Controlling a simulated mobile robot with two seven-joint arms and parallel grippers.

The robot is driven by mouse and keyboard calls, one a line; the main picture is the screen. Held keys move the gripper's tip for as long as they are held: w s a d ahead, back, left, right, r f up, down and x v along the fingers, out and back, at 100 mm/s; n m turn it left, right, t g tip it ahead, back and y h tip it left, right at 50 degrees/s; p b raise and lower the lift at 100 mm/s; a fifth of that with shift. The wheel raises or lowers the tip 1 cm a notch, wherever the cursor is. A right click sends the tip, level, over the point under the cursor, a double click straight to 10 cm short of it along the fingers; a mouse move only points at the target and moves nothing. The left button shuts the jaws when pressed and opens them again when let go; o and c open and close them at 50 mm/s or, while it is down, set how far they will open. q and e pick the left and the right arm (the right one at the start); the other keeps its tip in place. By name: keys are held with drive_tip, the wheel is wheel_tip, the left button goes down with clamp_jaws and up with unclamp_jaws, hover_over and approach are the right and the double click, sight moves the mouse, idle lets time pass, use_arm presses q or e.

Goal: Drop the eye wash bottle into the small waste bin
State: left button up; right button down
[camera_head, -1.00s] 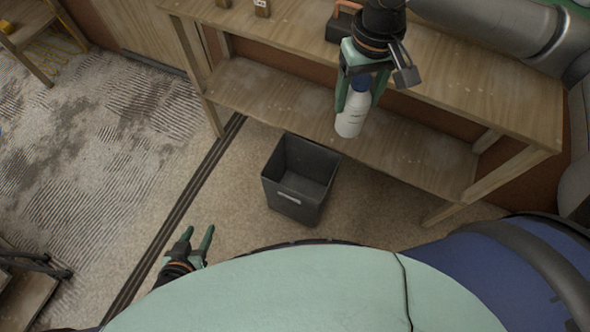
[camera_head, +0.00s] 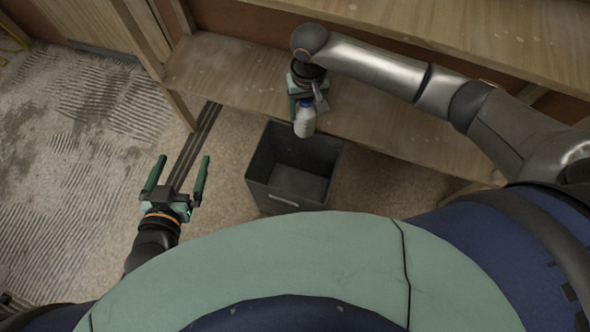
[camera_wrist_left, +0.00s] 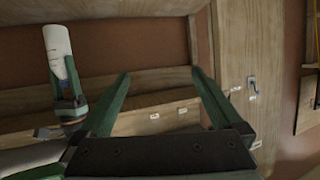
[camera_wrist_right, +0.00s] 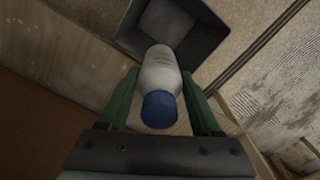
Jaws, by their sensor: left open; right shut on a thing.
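The eye wash bottle (camera_head: 305,121) is white with a blue cap. My right gripper (camera_head: 305,103) is shut on it and holds it with its base pointing down, near the back edge of the small waste bin. In the right wrist view the bottle (camera_wrist_right: 160,72) sits between the fingers, cap toward the camera, with the bin beyond it. The small waste bin (camera_head: 262,165) is dark grey, open-topped and stands on the floor; no contents show inside. My left gripper (camera_head: 178,178) is open and empty, left of the bin. The bottle also shows in the left wrist view (camera_wrist_left: 58,48).
A wooden workbench stands behind the bin, with a lower shelf (camera_head: 235,75) close to my right gripper and a top (camera_head: 470,30) above. A dark floor strip (camera_head: 190,150) runs left of the bin. Streaked flooring (camera_head: 60,130) lies open at the left.

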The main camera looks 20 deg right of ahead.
use_arm(q)
wheel_tip(320, 180, up, 12)
drive_tip(key=w+d+m+t+h+b, duration=0.1)
drive_tip(key=w+m+t+h+b, duration=0.15)
drive_tip(key=t+b, duration=0.45)
drive_tip(key=s+d+r+m+t+h+b, duration=0.1)
drive_tip(key=s+r+m+h+b, duration=0.3)
drive_tip(key=r+h, duration=0.5)
drive_tip(key=shift+s+d+m+t, duration=0.35)
drive_tip(key=shift+s+m+t, duration=0.05)
drive_tip(key=shift+s+m, duration=1.05)
use_arm(e)
wheel_tip(320, 180, down, 19)
drive_tip(key=s+a, duration=0.1)
drive_tip(key=s, duration=0.1)
drive_tip(key=shift+f, duration=0.15)
use_arm(q)
drive_tip(key=shift+r, duration=0.1)
use_arm(e)
drive_tip(key=shift+a, duration=0.15)
unclamp_jaws()
drive_tip(key=shift+s, duration=0.1)
